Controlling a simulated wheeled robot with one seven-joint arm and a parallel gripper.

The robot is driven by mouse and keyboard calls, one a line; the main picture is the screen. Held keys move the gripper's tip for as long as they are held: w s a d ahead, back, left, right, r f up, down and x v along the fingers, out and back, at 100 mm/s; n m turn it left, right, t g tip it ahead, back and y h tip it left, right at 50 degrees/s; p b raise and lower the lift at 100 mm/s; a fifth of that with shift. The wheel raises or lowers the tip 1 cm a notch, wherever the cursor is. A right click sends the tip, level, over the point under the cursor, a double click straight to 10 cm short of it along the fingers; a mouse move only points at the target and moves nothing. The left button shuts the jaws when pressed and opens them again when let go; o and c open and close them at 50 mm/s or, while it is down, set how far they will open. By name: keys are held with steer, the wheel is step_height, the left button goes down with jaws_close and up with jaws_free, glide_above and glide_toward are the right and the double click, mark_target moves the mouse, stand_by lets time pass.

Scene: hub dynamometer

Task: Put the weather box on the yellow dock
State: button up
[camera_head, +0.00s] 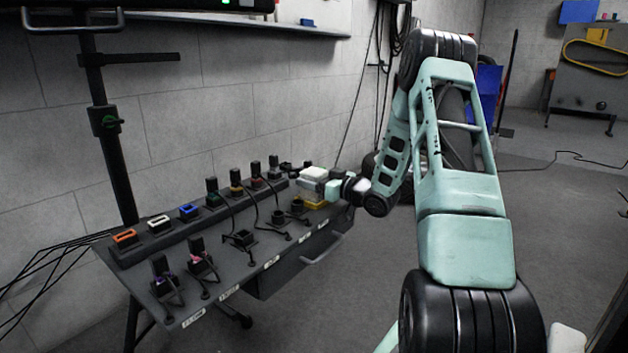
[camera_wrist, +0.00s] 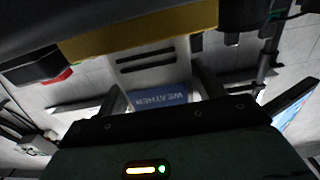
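The weather box (camera_head: 312,174) is a white box at the far right end of the grey bench. It sits directly above the yellow dock (camera_head: 315,205), upright as far as I can see. The wrist view is upside down and shows the box's slotted face with a blue WEATHER label (camera_wrist: 160,97). The dock's yellow edge (camera_wrist: 140,45) lies against the box's base there; whether they touch, I cannot tell. My gripper (camera_head: 328,187) has a finger on each side of the box and looks shut on it. The fingers (camera_wrist: 160,88) also show in the wrist view.
The sloped bench (camera_head: 215,292) holds several black connectors with cables left of the dock. Orange (camera_head: 125,237), white (camera_head: 159,223) and blue (camera_head: 189,211) framed sockets line its back left.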

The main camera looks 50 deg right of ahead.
steer(key=shift+o, duration=0.3)
steer(key=shift+r, duration=0.15)
steer(key=shift+s, duration=0.25)
steer(key=s+p, duration=0.4)
steer(key=s, duration=0.7)
steer(key=shift+s+d+p, duration=0.25)
steer(key=shift+d+p, duration=0.1)
steer(key=shift+d, duration=0.1)
